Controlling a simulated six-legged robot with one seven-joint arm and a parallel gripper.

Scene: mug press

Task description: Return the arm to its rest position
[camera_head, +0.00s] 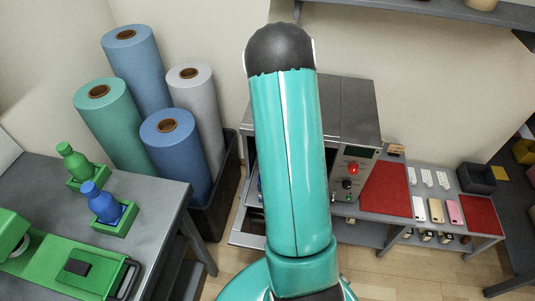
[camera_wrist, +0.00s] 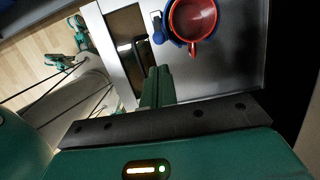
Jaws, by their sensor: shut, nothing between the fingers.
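My teal arm (camera_head: 290,160) stands upright in the middle of the head view and hides its own far end, so my gripper does not show there. In the wrist view my gripper (camera_wrist: 152,80) is shut and empty, its green fingers side by side. A red-rimmed mug (camera_wrist: 192,19) with blue around it sits on a grey metal surface (camera_wrist: 235,70) beyond and to the right of the fingers. The fingers appear apart from the mug. The grey press machine (camera_head: 352,105) stands behind my arm, which covers much of it.
The machine's red-knobbed control panel (camera_head: 351,172) faces forward. A side table at right bears red mats (camera_head: 387,188), phone cases (camera_head: 436,210) and a dark bin (camera_head: 477,178). A grey workbench (camera_head: 150,205) with bottles stands left, before several large rolls (camera_head: 135,65).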

